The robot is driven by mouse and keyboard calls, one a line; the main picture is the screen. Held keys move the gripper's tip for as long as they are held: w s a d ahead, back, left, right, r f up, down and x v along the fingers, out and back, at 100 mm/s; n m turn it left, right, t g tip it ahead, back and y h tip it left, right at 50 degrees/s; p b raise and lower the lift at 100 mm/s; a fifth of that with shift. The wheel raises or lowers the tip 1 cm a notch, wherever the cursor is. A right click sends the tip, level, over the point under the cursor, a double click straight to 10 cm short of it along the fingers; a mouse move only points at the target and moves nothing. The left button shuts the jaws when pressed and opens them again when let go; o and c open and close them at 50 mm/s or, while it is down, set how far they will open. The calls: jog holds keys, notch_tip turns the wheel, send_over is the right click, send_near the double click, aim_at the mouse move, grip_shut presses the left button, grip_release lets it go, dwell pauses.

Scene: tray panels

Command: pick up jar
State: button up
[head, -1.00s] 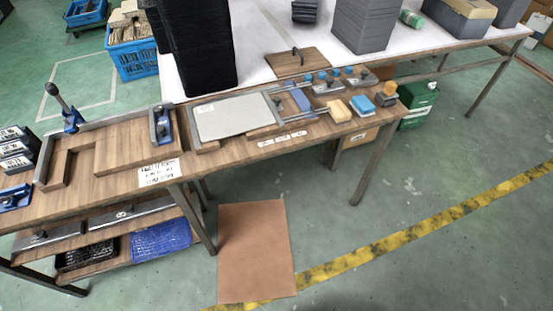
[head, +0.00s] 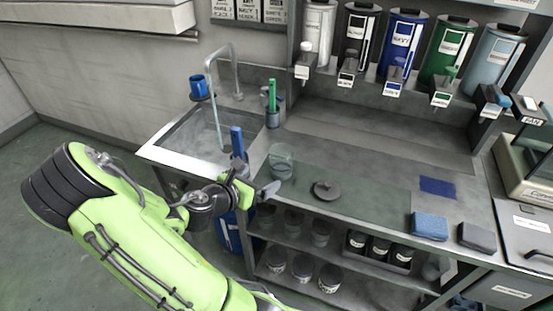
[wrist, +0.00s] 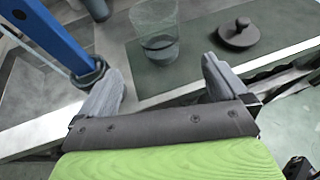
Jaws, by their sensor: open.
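A clear, see-through jar (head: 281,162) stands upright on the dark green counter mat near the sink. The jar also shows at the top of the wrist view (wrist: 157,38), beyond the fingertips and roughly centred between them. A round grey lid with a knob (head: 326,190) lies on the mat to the jar's right; the lid is at the upper right in the wrist view (wrist: 238,33). My gripper (head: 257,187) is at the counter's front edge, just in front of the jar and apart from it. In the wrist view my gripper (wrist: 160,85) has its fingers spread and nothing between them.
A blue-handled tool (head: 237,142) stands close left of my gripper. The sink (head: 190,135) with its tall tap is left. A cup with a green item (head: 272,118) stands behind the jar. Dispensers (head: 358,45) line the back.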

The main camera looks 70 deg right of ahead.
aim_at(282, 164)
jog(key=b+x, duration=0.3)
jog(key=x, duration=1)
jog(key=shift+d+r, duration=0.1)
jog(key=shift+w+r, duration=0.1)
jog(key=shift+c, duration=0.2)
jog(key=c, duration=1.1)
